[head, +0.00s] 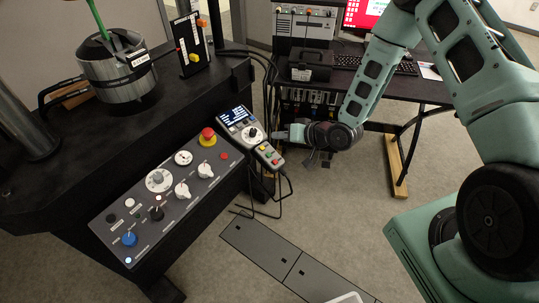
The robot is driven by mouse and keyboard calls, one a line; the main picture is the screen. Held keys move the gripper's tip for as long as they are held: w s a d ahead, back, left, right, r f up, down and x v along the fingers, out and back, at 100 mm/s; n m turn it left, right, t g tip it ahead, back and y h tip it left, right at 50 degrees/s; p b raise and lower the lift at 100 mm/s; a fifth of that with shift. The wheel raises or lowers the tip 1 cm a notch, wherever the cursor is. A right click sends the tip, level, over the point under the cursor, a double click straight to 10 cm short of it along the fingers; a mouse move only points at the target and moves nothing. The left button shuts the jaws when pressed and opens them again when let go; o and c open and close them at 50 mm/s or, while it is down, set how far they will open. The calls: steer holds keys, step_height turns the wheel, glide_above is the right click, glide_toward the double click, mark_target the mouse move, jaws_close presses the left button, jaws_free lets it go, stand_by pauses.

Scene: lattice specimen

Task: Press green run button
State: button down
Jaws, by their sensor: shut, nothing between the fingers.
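A handheld control box (243,126) with a lit display and a knob rests at the right end of the grey control panel (141,188). Its lower end carries several small coloured buttons (268,154), which look green, yellow and red. They are too small to tell for certain which is the run button. My gripper (281,135) is shut and empty. It points left, just to the right of the control box's knob and above the coloured buttons in the picture. I cannot tell its height over them, but no contact shows.
The panel holds a red emergency stop (208,137), a small red button (225,156), white knobs and a blue knob (129,239). Black cables hang below the control box. A desk with a keyboard (376,64) stands behind my arm. Open floor (330,215) lies in front.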

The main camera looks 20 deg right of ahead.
mark_target(274, 160)
steer(key=f+b, duration=0.2)
steer(key=w+a+f+b, duration=0.1)
steer(key=f+b, duration=0.1)
steer(key=f, duration=0.1)
steer(key=f+b, duration=0.1)
steer(key=f, duration=0.2)
steer(key=shift+w+a+b, duration=0.15)
steer(key=shift+w+b, duration=0.2)
steer(key=shift+b, duration=0.05)
stand_by(1.5)
steer(key=shift+w+f+b, duration=0.1)
steer(key=shift+f+b, duration=0.25)
steer(key=shift+a+f+b, duration=0.1)
steer(key=shift+f+b, duration=0.25)
stand_by(0.6)
steer(key=shift+r, duration=0.1)
stand_by(0.3)
steer(key=shift+r+p, duration=0.55)
steer(key=shift+r, duration=0.1)
steer(key=shift+r, duration=0.1)
